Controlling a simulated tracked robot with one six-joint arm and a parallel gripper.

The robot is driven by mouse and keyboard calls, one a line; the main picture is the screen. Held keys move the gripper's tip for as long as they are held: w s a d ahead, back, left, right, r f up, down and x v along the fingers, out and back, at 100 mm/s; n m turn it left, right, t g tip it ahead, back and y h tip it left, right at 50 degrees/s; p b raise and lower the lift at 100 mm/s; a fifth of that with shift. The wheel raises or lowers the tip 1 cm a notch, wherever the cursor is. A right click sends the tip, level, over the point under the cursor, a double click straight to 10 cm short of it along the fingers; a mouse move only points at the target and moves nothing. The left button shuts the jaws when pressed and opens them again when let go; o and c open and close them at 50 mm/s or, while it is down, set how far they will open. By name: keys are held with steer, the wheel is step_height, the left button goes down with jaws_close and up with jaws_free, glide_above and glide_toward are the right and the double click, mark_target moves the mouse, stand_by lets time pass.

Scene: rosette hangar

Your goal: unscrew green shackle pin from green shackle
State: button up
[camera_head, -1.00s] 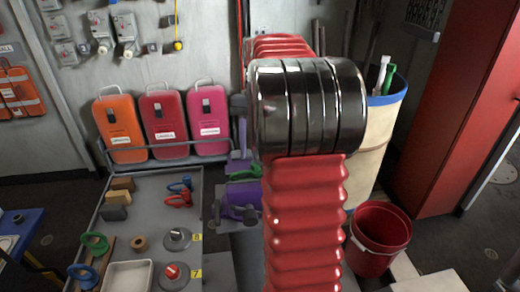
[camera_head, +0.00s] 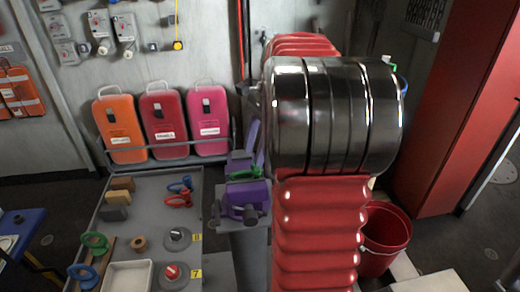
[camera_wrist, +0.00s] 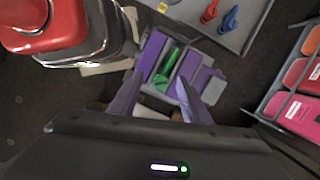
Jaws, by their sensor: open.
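The green shackle (camera_wrist: 168,66) shows in the wrist view, set between the purple jaws of a vise (camera_wrist: 201,78). Its pin cannot be told apart from the shackle body at this size. My gripper (camera_wrist: 159,86) is open, its two purple fingers spread on either side of the shackle's near end. Whether a finger touches the shackle I cannot tell. In the head view the purple vise (camera_head: 247,197) stands on a grey post, just left of my arm. My arm hides part of that area.
A grey bench (camera_head: 155,205) left of the vise holds red and blue shackles (camera_head: 179,196), rings, blocks and a white tray (camera_head: 128,276). Orange, red and pink cases (camera_head: 163,127) stand behind it. A red bucket (camera_head: 384,240) is right of my arm.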

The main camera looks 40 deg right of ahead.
mark_target(256, 172)
steer(key=shift+m+t, duration=0.3)
steer(key=shift+m, duration=0.9)
steer(key=shift+f, duration=0.1)
steer(key=shift+w+d+f, duration=0.1)
steer(key=shift+f, duration=0.4)
steer(key=shift+w+d+f, duration=0.1)
steer(key=shift+f, duration=0.35)
steer(key=shift+f, duration=0.1)
steer(key=shift+f, duration=0.9)
steer(key=shift+c, duration=0.4)
